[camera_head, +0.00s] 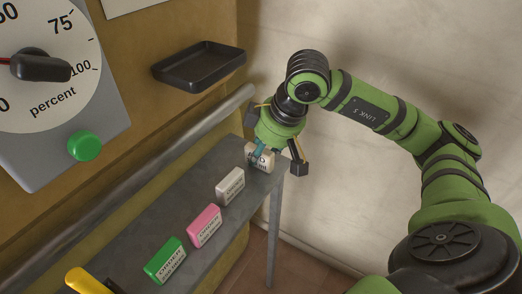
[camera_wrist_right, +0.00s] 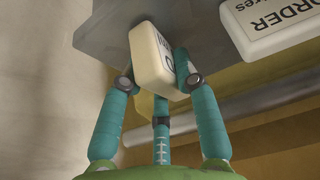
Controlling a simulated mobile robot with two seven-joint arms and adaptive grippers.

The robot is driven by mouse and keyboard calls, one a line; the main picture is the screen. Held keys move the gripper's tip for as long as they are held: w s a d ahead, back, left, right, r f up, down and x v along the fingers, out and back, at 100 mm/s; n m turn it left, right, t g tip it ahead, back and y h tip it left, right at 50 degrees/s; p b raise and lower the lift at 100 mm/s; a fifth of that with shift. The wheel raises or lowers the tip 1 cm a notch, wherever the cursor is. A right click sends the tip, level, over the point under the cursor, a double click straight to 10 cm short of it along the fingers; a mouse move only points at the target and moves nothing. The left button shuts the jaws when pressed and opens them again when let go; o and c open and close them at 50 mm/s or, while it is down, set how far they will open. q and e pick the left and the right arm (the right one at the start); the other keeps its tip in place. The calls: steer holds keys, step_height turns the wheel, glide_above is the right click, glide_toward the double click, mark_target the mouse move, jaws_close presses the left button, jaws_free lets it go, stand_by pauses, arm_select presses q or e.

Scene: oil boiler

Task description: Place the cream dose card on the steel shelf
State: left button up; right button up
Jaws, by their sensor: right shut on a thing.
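The cream dose card (camera_head: 260,158) is a small block with dark print, at the far right end of the grey steel shelf (camera_head: 140,213). My right gripper (camera_head: 268,154) is shut on it, with teal fingers around its sides. In the right wrist view the cream card (camera_wrist_right: 152,55) is between the fingertips, tilted in the picture, with the shelf (camera_wrist_right: 100,28) behind it. I cannot tell whether the card touches the shelf top. My left gripper is not in view.
A white card (camera_head: 230,186), a pink card (camera_head: 204,226) and a green card (camera_head: 165,260) stand in a row on the shelf. A grey pipe (camera_head: 130,155) runs behind it. A black tray (camera_head: 199,67) juts from the wall above. A yellow handle (camera_head: 86,281) is at lower left.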

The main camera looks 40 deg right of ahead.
steer(key=shift+f, duration=0.1)
steer(key=o, duration=1)
steer(key=p+v, duration=0.1)
steer(key=v, duration=1.1)
steer(key=shift+s, duration=0.1)
